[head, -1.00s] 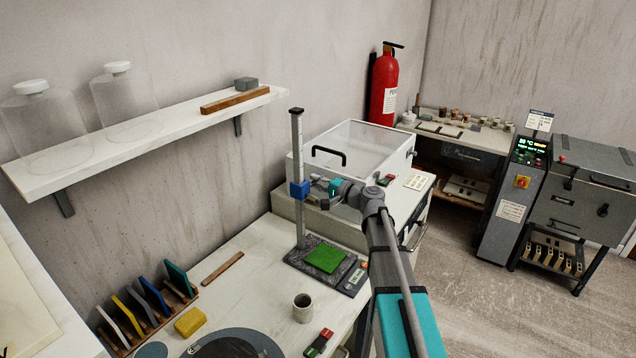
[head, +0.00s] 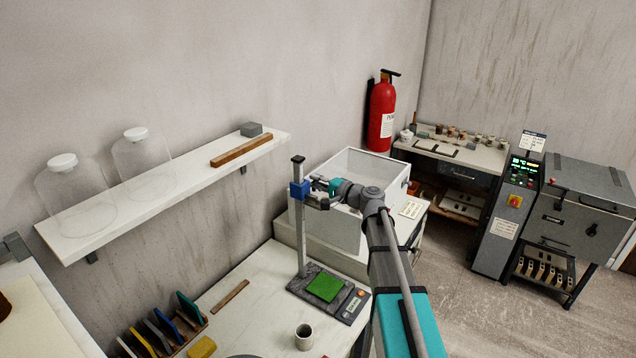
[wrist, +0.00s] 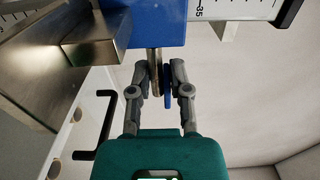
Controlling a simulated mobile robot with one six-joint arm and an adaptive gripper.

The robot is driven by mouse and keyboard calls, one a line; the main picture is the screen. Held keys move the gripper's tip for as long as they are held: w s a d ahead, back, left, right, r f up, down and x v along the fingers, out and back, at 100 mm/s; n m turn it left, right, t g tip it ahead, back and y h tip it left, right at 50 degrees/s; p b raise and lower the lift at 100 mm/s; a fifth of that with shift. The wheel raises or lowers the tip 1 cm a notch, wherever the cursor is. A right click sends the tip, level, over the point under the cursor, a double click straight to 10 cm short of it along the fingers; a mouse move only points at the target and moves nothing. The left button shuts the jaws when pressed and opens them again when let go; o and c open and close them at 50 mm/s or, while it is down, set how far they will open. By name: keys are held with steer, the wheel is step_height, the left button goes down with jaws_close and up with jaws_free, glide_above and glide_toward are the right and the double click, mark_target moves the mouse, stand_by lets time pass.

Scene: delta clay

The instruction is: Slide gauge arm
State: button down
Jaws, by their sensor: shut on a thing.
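The gauge has an upright post (head: 301,235) on a dark base (head: 350,302), with a green pad (head: 325,287) on it. A blue slider (head: 299,189) sits high on the post, a little below its dark top cap. In the wrist view the slider (wrist: 155,20) fills the top middle, with a metal arm (wrist: 95,38) out to the left and the marked scale (wrist: 235,9) at upper right. My gripper (head: 318,187) is beside the slider.
A white box (head: 375,180) stands close behind the gauge. A shelf (head: 110,220) with clear jars runs along the wall at left. A cup (head: 304,337) and a wooden strip (head: 230,297) lie on the bench in front. Bare bench shows left of the gauge.

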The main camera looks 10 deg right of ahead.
steer(key=shift+r+p, duration=0.85)
steer(key=shift+r, duration=0.4)
steer(key=c, duration=0.6)
jaws_free()
steer(key=shift+o, duration=0.2)
steer(key=shift+s, duration=0.1)
steer(key=v, duration=1.1)
steer(key=shift+s+d, duration=0.2)
steer(key=shift+d, duration=0.1)
